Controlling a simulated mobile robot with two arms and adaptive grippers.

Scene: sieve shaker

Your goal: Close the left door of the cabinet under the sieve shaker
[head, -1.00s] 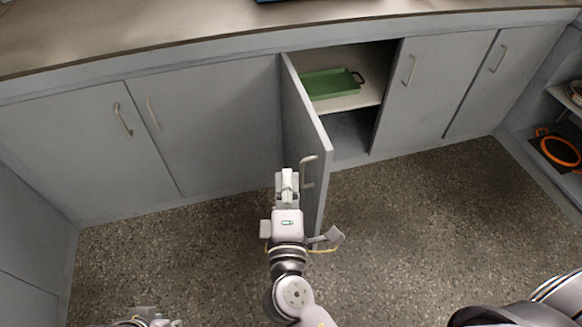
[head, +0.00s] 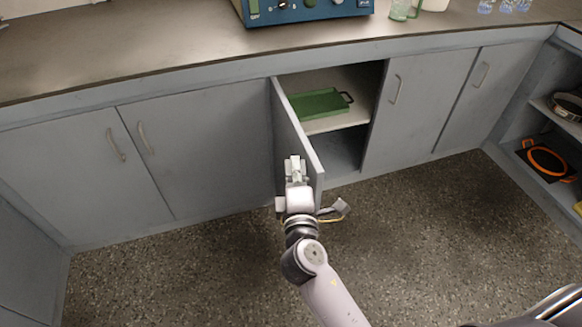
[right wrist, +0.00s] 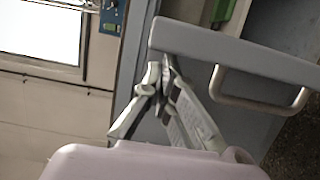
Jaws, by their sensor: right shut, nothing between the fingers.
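The left door (head: 297,130) of the cabinet under the sieve shaker (head: 305,8) stands open, swung out from its left-hand hinge side. In the right wrist view the door's edge (right wrist: 235,42) runs across the upper right, with its metal handle (right wrist: 262,104) below it. My right gripper (head: 295,160) is shut and empty, close by the door's outer face near its free end. Its fingertips (right wrist: 160,78) also show in the right wrist view by the door; I cannot tell if they touch it. The door handle is hidden in the head view. My left gripper is out of view.
A green tray (head: 320,103) lies on the shelf inside the open cabinet. The right door (head: 415,105) is closed, as are the neighbouring doors. An open shelf unit with an orange-rimmed item (head: 548,160) stands at the far right. The floor (head: 180,275) is clear.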

